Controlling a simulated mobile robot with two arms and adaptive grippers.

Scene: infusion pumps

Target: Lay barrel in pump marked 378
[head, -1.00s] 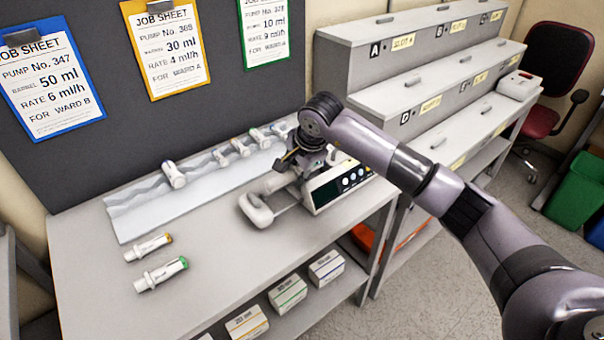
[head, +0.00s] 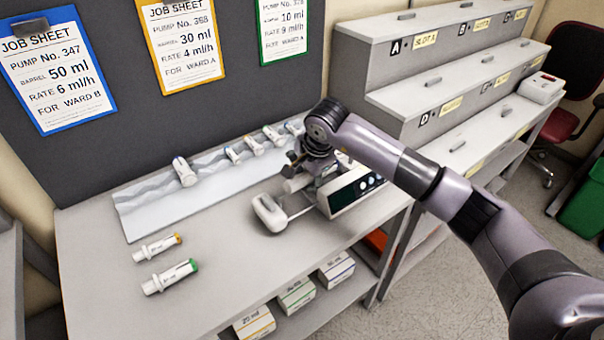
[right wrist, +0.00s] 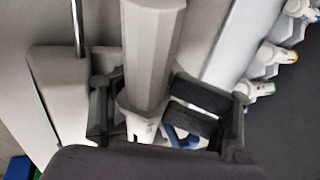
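The pump (head: 352,188) stands at the table's right end. Its white handle-like end (head: 270,213) sticks out left on a rod, and its number is not legible. My right gripper (head: 305,165) is over the pump and partly hides it. In the right wrist view, a pale faceted piece (right wrist: 152,50) and a narrower white printed part (right wrist: 140,122), seemingly a barrel, lie between my right fingers (right wrist: 165,108). I cannot tell whether the fingers press on it. The green sheet (head: 287,22) lists 10 ml and 9 ml/h; its pump number looks like 378. My left gripper is not in view.
Several barrels (head: 185,172) rest on a wavy rack (head: 140,213) at the back. An orange-ended barrel (head: 157,247) and a green-ended barrel (head: 170,276) lie on the table front left. Boxes (head: 297,294) sit below. Stepped slots (head: 440,85) stand right.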

